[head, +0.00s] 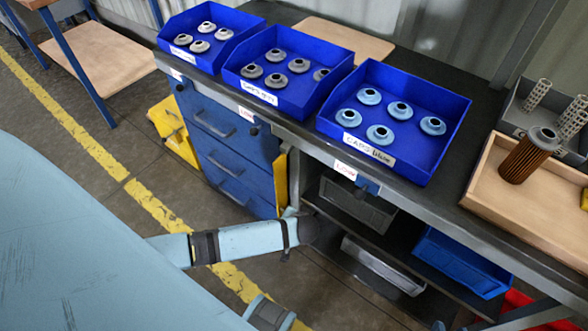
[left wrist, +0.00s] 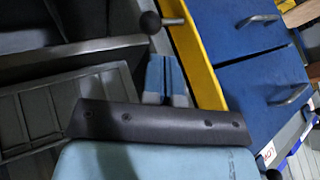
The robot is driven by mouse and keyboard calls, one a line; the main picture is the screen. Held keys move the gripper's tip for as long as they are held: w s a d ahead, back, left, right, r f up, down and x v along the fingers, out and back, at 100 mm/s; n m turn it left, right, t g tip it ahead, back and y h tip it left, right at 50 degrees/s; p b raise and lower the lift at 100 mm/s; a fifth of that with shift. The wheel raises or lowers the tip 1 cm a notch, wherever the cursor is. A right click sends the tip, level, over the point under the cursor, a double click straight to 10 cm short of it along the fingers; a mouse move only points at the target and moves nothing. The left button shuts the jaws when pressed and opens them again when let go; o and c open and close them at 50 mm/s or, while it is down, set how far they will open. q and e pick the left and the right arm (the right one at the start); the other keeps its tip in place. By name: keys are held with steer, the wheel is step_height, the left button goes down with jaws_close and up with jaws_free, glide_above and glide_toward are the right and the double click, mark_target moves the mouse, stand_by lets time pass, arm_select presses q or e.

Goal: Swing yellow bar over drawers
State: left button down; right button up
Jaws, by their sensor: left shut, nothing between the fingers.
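The yellow bar (head: 281,181) stands upright along the right edge of the blue drawers (head: 228,148), not across their fronts. The drawers look shut. In the left wrist view the yellow bar (left wrist: 193,55) runs beside the blue drawer fronts (left wrist: 245,60), and a dark round knob on a short rod (left wrist: 150,22) sticks out near it. My left gripper (left wrist: 166,75) is shut and empty, its pale blue fingers close beside the bar; I cannot tell whether they touch it. In the head view my left gripper (head: 290,212) is small and partly hidden at the bar's lower end. My right gripper is not in view.
Blue bins (head: 445,150) of filter parts stand on the dark bench top above. A wooden tray (head: 480,198) with a brown cartridge (head: 527,156) is at the right. Bins sit on the shelf under the bench. A yellow object (head: 172,130) stands left of the drawers.

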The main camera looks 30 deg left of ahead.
mark_target(281, 208)
arm_select(q)
steer(key=shift+w+a+f+b, duration=0.35)
steer(key=shift+a+f, duration=0.35)
steer(key=shift+a, duration=0.35)
steer(key=shift+w+a+f+b, duration=0.25)
steer(key=shift+w+a+f, duration=0.25)
steer(key=shift+a+f, duration=0.45)
steer(key=shift+w+a+f+b, duration=0.3)
steer(key=shift+w+a+f, duration=0.15)
steer(key=shift+a, duration=0.75)
